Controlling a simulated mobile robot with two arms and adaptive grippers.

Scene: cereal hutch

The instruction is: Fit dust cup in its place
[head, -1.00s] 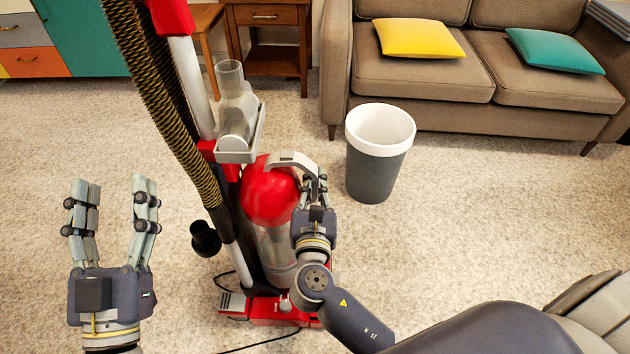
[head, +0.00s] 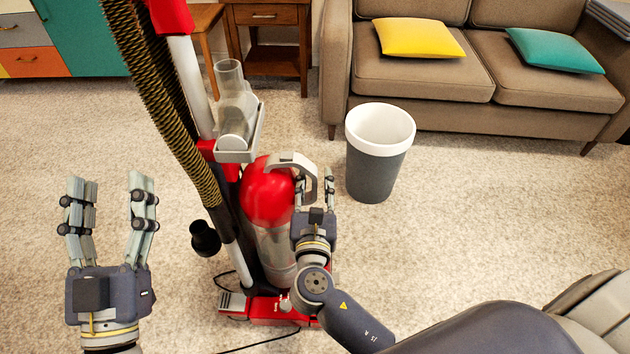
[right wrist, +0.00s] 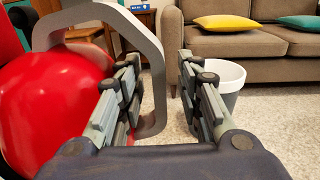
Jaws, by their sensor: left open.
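The dust cup has a red domed lid (head: 266,195), a clear body (head: 274,250) and a grey loop handle (head: 295,162). It stands about upright against the front of the red vacuum cleaner (head: 262,308), above its floor head. Whether it is latched cannot be seen. My right gripper (head: 315,186) is at the right side of the handle. In the right wrist view its fingers (right wrist: 158,62) are spread apart, with the handle (right wrist: 155,75) close to the left finger; contact is unclear. My left gripper (head: 109,188) is open and empty, left of the vacuum.
A grey bin with a white rim (head: 372,178) stands right of the vacuum. A clear attachment sits in a grey holder (head: 240,150) above the dust cup. The ribbed hose (head: 165,110) runs down the left. A sofa (head: 430,85) is behind; carpet is open in front.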

